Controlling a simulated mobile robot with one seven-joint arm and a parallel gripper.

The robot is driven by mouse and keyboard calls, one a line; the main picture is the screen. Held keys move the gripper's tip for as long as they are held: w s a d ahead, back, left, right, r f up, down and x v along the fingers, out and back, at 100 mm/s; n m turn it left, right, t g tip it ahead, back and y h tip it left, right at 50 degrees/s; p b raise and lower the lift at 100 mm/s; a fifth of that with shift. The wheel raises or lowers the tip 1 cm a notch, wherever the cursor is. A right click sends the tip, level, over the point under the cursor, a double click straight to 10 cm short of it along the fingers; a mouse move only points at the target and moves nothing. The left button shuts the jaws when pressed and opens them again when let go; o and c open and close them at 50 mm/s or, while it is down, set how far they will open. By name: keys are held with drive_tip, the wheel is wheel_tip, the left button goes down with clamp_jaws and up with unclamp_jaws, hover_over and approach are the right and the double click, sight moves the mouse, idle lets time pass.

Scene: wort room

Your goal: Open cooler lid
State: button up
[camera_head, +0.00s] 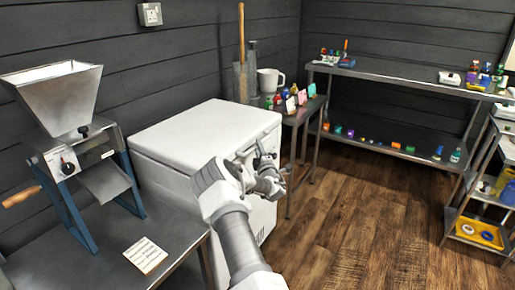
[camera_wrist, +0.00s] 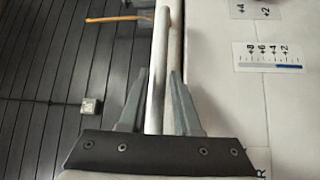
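The white chest cooler (camera_head: 180,165) stands in the middle of the head view, right of a metal table. Its flat white lid (camera_head: 205,125) looks down on the body. My gripper (camera_head: 268,172) is at the cooler's front edge, just below the lid's rim; my wrist hides part of the front. In the wrist view my gripper's two grey fingers (camera_wrist: 158,95) stand close together on either side of a pale bar, which looks like the lid handle (camera_wrist: 157,60). The fingers appear to press on it. The cooler's pale surface (camera_wrist: 220,90) fills the right of that view.
A hopper mill (camera_head: 70,130) stands on the metal table (camera_head: 190,232) at the left. A small table (camera_head: 300,117) with bottles and cards stands beyond the cooler. Shelves (camera_head: 400,85) line the back. The wooden floor (camera_head: 355,225) at the right is clear.

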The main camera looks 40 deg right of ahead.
drive_tip(key=shift+x, duration=0.9)
clamp_jaws()
idle(0.9)
